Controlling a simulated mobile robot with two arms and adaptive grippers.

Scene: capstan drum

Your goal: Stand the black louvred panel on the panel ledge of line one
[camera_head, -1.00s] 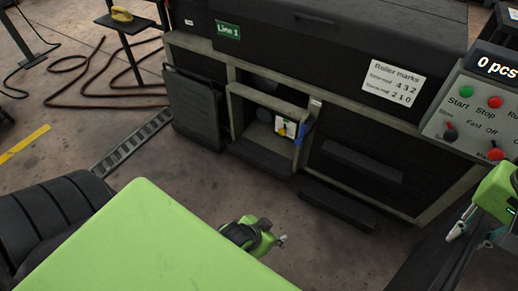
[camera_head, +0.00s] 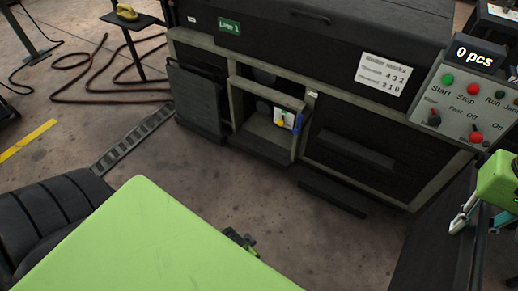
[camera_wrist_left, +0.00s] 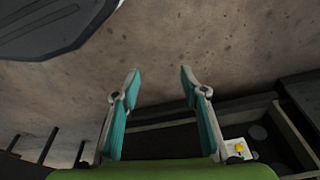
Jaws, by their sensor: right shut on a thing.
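My right gripper (camera_head: 462,218) is at the right edge of the head view. It is shut on the edge of a large dark sheet (camera_head: 425,240), which looks like the black louvred panel; no louvres can be made out. Its lower part runs out of the picture. The line one machine (camera_head: 190,42) stands beyond, with a green "Line 1" sign. Dark bars (camera_head: 355,150) and (camera_head: 332,197) jut from its lower right front; I cannot tell which is the panel ledge. My left gripper (camera_wrist_left: 160,95) is open and empty over the floor in the left wrist view; in the head view it is mostly hidden.
An open compartment (camera_head: 262,135) in the machine's front holds a white part with a yellow knob (camera_head: 281,121). A dark flat panel (camera_head: 198,102) stands left of it. The control box (camera_head: 465,105) is close behind my right gripper. Bare floor (camera_head: 170,160) lies in front.

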